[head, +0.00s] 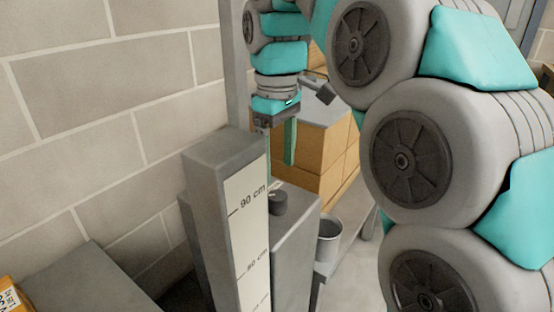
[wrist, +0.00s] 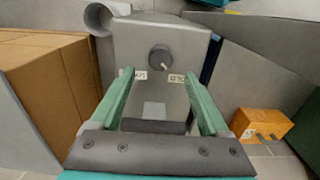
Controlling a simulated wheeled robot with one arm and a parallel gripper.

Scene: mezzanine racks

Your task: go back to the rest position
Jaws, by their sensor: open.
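My gripper (head: 289,158) hangs pointing down in the head view, above a grey cabinet (head: 290,238) with a dark round knob (head: 279,203) on its top. In the wrist view my gripper (wrist: 158,76) has its two green fingers spread apart with nothing between them. The knob (wrist: 160,58) shows there beyond the fingertips, apart from them, with a pale mark on it. Two small white labels sit near it, one at the left (wrist: 135,73) and one at the right (wrist: 177,78); their lettering is hard to read.
A grey post with a centimetre scale (head: 250,210) stands in front of the cabinet. Cardboard boxes (head: 316,150) stand behind my gripper. A metal bucket (head: 328,240) is right of the cabinet. An orange box (wrist: 262,128) lies at the right in the wrist view. A block wall (head: 100,130) closes the left.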

